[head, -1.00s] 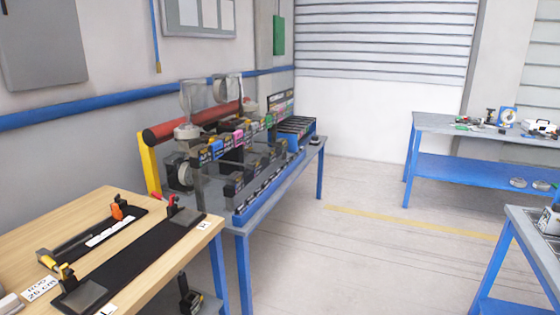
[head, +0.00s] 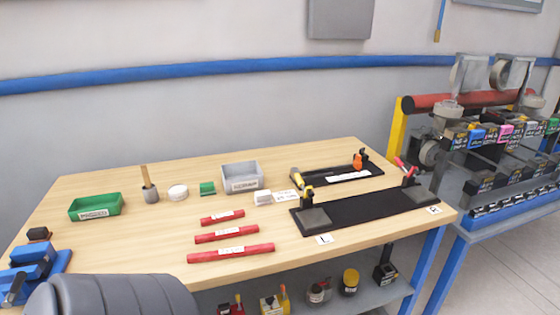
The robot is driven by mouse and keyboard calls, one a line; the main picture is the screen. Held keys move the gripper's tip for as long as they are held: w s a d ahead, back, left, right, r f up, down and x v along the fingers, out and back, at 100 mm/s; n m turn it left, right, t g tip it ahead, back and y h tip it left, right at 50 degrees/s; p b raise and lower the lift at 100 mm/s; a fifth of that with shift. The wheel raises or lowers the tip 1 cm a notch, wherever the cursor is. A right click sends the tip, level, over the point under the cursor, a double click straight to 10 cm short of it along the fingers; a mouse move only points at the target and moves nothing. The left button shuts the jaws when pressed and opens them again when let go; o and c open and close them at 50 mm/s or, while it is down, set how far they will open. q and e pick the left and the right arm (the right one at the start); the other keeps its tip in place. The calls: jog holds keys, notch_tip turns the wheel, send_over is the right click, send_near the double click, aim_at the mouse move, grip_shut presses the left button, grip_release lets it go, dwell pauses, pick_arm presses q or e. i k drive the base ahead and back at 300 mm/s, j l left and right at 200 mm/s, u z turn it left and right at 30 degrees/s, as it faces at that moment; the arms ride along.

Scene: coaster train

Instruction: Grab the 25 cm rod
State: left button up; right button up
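Three red rods of different lengths lie side by side on the wooden workbench (head: 140,222). The short rod (head: 208,222) is at the back, the middle rod (head: 202,238) is in front of it, and the longest rod (head: 200,257) is nearest the front edge. Each has a white label, too small to read, so I cannot tell which is 25 cm. Neither of my grippers is in view.
A green bin (head: 96,207), a grey bin (head: 242,177) and a brush-like tool (head: 150,187) stand behind the rods. A black clamp board (head: 365,211) lies to the right, a smaller black fixture (head: 338,175) behind it. A blue vise-like tool (head: 35,270) sits at the left.

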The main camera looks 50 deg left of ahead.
aim_at(257, 250)
jog(key=u, duration=1.95)
